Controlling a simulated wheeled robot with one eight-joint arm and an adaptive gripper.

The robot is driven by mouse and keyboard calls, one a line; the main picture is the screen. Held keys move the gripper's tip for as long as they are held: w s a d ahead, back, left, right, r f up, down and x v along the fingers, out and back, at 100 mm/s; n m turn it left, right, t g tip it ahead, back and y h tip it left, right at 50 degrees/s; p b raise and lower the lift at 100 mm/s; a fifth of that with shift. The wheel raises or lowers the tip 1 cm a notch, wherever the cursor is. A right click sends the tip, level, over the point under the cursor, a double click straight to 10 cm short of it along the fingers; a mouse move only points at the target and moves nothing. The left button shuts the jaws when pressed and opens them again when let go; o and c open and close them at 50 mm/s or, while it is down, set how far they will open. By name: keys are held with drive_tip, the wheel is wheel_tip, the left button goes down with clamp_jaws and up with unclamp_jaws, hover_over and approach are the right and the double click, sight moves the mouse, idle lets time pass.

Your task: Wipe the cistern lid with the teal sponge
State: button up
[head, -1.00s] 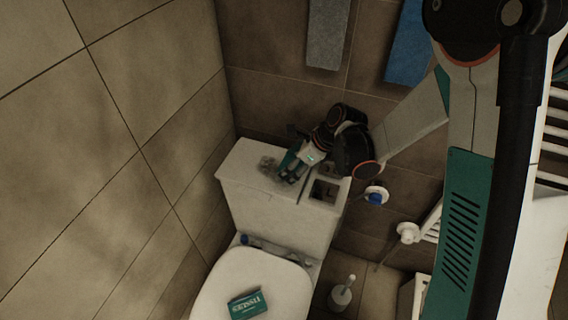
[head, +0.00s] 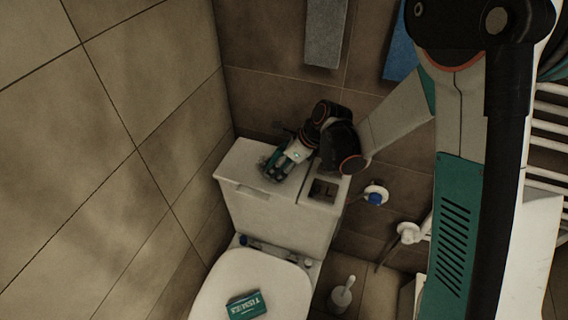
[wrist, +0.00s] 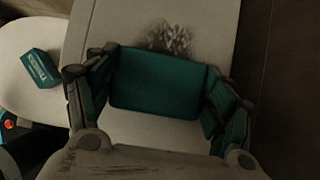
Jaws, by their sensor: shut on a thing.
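My gripper (wrist: 158,95) is shut on the teal sponge (wrist: 160,80), which sits between its fingers in the wrist view. In the head view my gripper (head: 274,175) is low over the left part of the white cistern lid (head: 240,160); the sponge is mostly hidden there. A dark smudge (wrist: 170,38) shows on the lid just beyond the sponge in the wrist view. I cannot tell whether the sponge touches the lid.
A square opening (head: 323,190) is at the cistern's right end. A teal tissue box (head: 245,304) lies on the closed toilet lid (head: 215,290). A toilet brush (head: 342,294) stands on the floor at right. Grey and blue towels hang on the back wall (head: 270,95).

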sight(252, 160)
drive_tip(key=shift+w+a+r, duration=0.1)
drive_tip(key=shift+w+a, duration=0.3)
drive_tip(key=shift+a, duration=0.75)
drive_tip(key=shift+w+a+f, duration=0.1)
drive_tip(key=shift+w+a, duration=0.3)
drive_tip(key=shift+a, duration=0.7)
drive_tip(key=shift+w+a+r, duration=0.1)
drive_tip(key=shift+w+a, duration=0.3)
drive_tip(key=shift+a, duration=0.9)
drive_tip(key=shift+w+b, duration=0.25)
drive_tip(key=shift+b, duration=0.15)
drive_tip(key=shift+s+d+f, duration=0.1)
drive_tip(key=shift+s+d, duration=0.2)
drive_tip(key=shift+d, duration=0.45)
drive_tip(key=shift+s+d+f, duration=0.15)
drive_tip(key=shift+s+d, duration=0.15)
drive_tip(key=shift+d, duration=0.5)
drive_tip(key=shift+s+d+f, duration=0.1)
drive_tip(key=shift+s+d, duration=0.2)
drive_tip(key=shift+d, duration=0.45)
drive_tip(key=shift+s+d+r, duration=0.1)
drive_tip(key=shift+s+d, duration=0.25)
drive_tip(key=shift+d, duration=0.7)
drive_tip(key=shift+s+d+r, duration=0.1)
drive_tip(key=shift+s+d, duration=0.2)
drive_tip(key=shift+d, duration=0.75)
drive_tip(key=shift+s+d, duration=0.35)
drive_tip(key=shift+d, duration=0.7)
drive_tip(key=shift+r, duration=0.1)
drive_tip(key=shift+w, duration=0.1)
